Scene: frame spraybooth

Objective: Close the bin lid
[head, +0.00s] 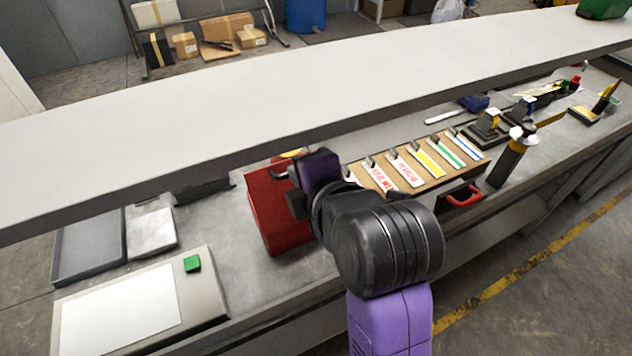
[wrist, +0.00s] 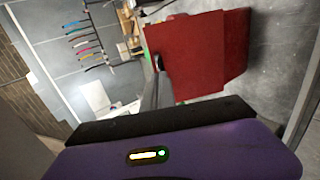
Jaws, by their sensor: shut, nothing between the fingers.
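The red bin (head: 268,215) stands on the grey bench, left of my arm in the head view. My gripper (head: 283,173) is shut and empty at the bin's upper back part, partly in front of it. In the wrist view a flat bright red panel (wrist: 187,58), which looks like the lid, fills the upper middle, with a darker red face (wrist: 236,45) of the bin to its right. My arm hides the bin's right side. I cannot tell the lid's angle or whether my gripper touches it.
A long grey shelf (head: 300,80) runs above the bench behind my gripper. A panel with a green button (head: 192,263) and a grey tray (head: 90,247) lie left. A board of colour strips (head: 428,165), a red-handled tool (head: 460,194) and a dark bottle (head: 508,160) are right.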

